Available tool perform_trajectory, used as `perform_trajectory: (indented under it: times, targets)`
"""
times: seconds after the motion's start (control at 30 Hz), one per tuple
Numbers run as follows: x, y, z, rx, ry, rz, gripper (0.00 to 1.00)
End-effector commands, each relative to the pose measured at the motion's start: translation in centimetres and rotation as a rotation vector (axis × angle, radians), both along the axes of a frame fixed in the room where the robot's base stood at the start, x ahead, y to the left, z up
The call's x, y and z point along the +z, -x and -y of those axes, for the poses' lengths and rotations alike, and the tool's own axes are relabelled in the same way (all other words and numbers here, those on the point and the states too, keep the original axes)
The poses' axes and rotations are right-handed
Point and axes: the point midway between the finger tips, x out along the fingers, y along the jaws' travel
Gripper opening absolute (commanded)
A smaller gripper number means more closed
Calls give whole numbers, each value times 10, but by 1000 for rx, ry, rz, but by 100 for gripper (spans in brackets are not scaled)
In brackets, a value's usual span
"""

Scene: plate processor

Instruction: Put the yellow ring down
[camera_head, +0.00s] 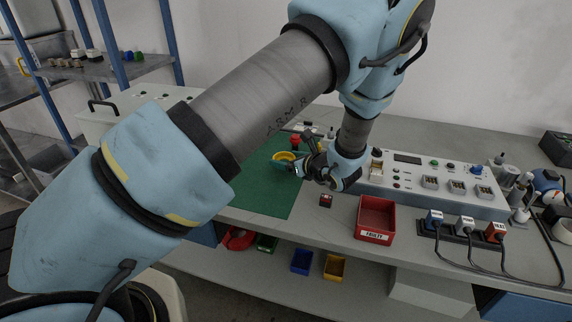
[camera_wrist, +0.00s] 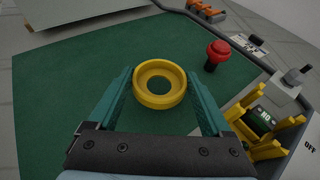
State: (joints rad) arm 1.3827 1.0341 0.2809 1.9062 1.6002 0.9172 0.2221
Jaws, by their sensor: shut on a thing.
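The yellow ring (camera_wrist: 160,101) is between the two teal fingertips of my gripper (camera_wrist: 160,84) in the wrist view. My gripper is shut on it, and its open centre faces the wrist camera. In the head view the ring (camera_head: 284,155) shows at the end of my gripper (camera_head: 286,163), over the green mat (camera_head: 258,190). The mat (camera_wrist: 60,100) also fills much of the wrist view behind the ring. I cannot tell whether the ring touches the mat or hangs just above it.
A red button (camera_wrist: 218,50) stands right of the ring in the wrist view, near a device with yellow posts (camera_wrist: 240,112). A red bin (camera_head: 375,220) and a control panel (camera_head: 430,180) stand right of the mat. The mat's front left is clear.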

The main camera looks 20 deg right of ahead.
Motion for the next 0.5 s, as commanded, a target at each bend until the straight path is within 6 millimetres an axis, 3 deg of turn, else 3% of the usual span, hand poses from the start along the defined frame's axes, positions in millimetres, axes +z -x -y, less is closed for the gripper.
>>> perform_trajectory:
  times: [0.2, 0.5]
  targets:
    - [-25, 0, 0, 0, -1, 0, 31]
    - [-29, 0, 0, 0, 0, 0, 31]
